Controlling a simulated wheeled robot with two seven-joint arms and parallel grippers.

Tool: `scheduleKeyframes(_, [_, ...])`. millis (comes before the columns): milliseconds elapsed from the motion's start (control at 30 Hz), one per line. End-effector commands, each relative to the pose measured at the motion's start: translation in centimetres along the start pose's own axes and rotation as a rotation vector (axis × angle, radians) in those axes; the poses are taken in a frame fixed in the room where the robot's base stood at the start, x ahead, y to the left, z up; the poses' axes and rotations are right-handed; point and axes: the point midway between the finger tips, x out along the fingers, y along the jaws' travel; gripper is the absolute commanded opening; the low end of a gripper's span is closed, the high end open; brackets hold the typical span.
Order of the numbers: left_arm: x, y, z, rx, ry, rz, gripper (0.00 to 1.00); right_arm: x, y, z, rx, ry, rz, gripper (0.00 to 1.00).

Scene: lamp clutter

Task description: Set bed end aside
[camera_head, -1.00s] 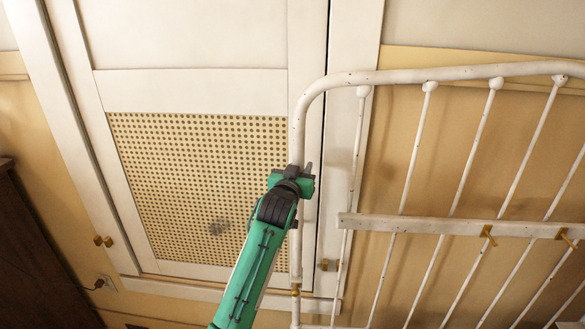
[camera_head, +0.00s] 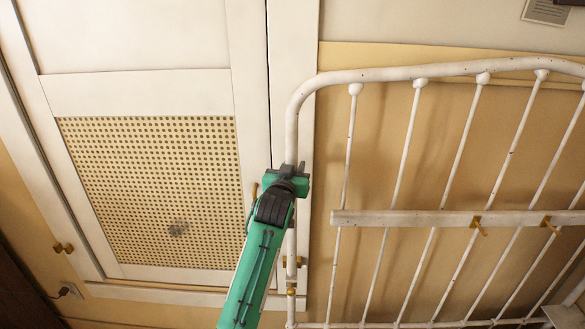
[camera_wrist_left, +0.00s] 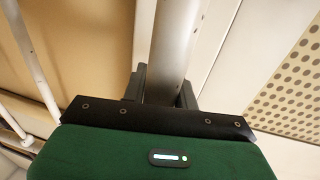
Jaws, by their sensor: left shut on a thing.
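The bed end (camera_head: 400,74) is a white, chipped metal frame with a curved top corner, several thin upright bars and a flat crossbar with hooks. It fills the right half of the head view. My left gripper (camera_head: 289,168) is shut on its left upright post, below the curved corner. The left wrist view shows the post (camera_wrist_left: 175,45) running up from between the dark fingers (camera_wrist_left: 160,85). The fingertips are partly hidden behind the gripper body. My right gripper is not in view.
A white cabinet door with a perforated panel (camera_head: 150,190) stands behind and left of the bed end. A tan wall (camera_head: 385,130) lies behind the bars. A dark brown piece (camera_head: 12,290) stands at the lower left.

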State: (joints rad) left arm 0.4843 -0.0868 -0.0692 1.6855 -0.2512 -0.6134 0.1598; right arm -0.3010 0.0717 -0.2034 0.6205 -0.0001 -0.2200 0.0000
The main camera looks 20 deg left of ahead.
Motion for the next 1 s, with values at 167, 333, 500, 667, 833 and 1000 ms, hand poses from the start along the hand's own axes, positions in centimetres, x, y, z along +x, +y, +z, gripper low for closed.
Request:
scheduleKeyframes(167, [0.0, 0.3, -0.1, -0.003, 0.003, 0.005, 0.5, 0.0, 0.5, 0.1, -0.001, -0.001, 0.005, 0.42])
scheduleKeyframes(333, [0.0, 0.2, -0.1, -0.003, 0.002, 0.004, 0.5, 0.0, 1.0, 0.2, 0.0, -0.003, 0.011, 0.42])
scheduleKeyframes(500, [-0.2, 0.2, 0.0, -0.002, 0.002, 0.003, 0.5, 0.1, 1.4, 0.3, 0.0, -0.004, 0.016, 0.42])
scheduleKeyframes(667, [-1.7, 0.2, 0.3, -0.002, 0.001, 0.004, 0.5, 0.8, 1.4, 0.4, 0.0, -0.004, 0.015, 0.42])
scheduleKeyframes(833, [-4.7, 0.3, 0.3, -0.004, 0.002, 0.004, 0.5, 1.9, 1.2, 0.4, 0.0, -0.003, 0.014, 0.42])
scheduleKeyframes(1000, [-8.0, 0.3, 0.4, -0.003, 0.002, 0.005, 0.5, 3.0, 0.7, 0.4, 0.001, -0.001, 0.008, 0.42])
